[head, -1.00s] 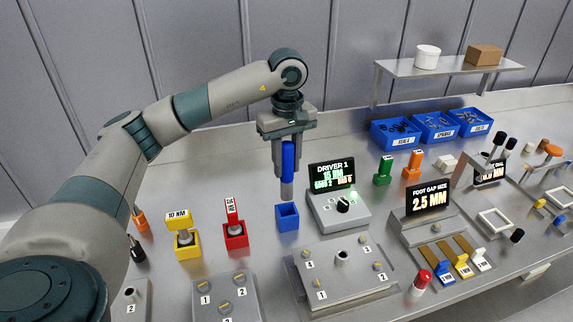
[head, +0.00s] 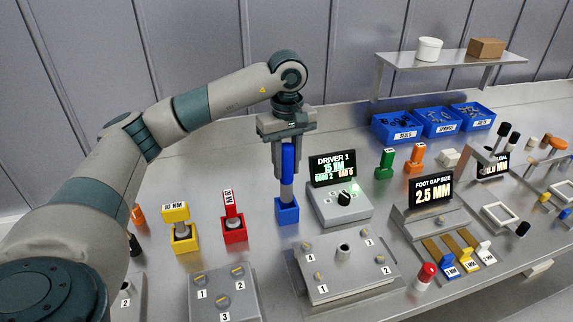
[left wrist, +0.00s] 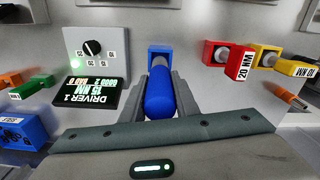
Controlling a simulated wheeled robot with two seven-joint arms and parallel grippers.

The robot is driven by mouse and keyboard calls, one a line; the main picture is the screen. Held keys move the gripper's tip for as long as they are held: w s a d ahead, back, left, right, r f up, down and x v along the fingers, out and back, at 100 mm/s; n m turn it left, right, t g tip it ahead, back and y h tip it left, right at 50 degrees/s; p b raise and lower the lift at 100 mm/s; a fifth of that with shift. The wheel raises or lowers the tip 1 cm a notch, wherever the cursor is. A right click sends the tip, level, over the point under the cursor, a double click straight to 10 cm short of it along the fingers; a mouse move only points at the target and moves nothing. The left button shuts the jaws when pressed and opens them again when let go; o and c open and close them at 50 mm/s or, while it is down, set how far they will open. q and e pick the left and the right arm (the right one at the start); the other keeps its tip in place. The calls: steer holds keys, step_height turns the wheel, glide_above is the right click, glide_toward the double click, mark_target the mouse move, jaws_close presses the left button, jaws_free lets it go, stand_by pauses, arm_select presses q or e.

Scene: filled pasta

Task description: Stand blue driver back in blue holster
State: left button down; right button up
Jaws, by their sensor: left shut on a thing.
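The blue driver (head: 288,160) hangs upright in my left gripper (head: 285,170), which is shut on its blue handle. Its grey lower end meets the top of the blue holster (head: 287,212) and seems to be inside the opening; how deep it sits is hidden. In the left wrist view the driver's rounded blue end (left wrist: 160,100) lies between the two fingers, lined up with the blue holster (left wrist: 160,52) beyond. My right gripper is not in view.
A red holster (head: 235,232) and a yellow holster (head: 184,238) with drivers stand to the left. The DRIVER 1 display (head: 333,168) and its dial box (head: 340,206) are close on the right. A plate with numbered screws (head: 343,270) lies in front.

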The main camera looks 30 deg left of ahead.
mark_target(284, 178)
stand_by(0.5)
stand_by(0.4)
arm_select(q)
steer(key=shift+b, duration=0.35)
steer(key=shift+f+b, duration=1.3)
steer(key=shift+f, duration=0.25)
stand_by(0.5)
steer(key=shift+a+f+b, duration=0.25)
steer(key=shift+f+b, duration=0.2)
steer(key=shift+f, duration=0.15)
